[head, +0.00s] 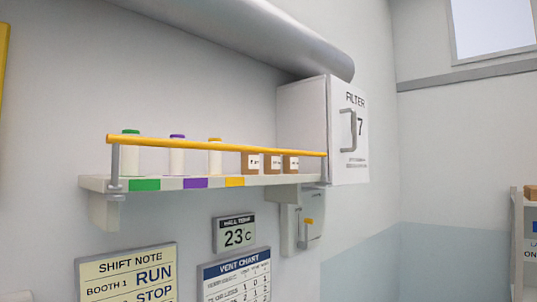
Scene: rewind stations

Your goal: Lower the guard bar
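The guard bar (218,145) is a long yellow rod running along the front of a wall shelf (165,184). It sits raised above the shelf's front edge, across the bottles and boxes. A grey upright (115,168) joins it to the shelf at the left end, and another stands at the right end. Neither of my grippers is in view.
On the shelf stand white bottles with green (131,158), purple (177,158) and yellow (215,157) caps, and three brown boxes (250,162). A white filter cabinet (346,130) adjoins the right end. A grey box with a yellow-tipped lever (308,232) hangs below.

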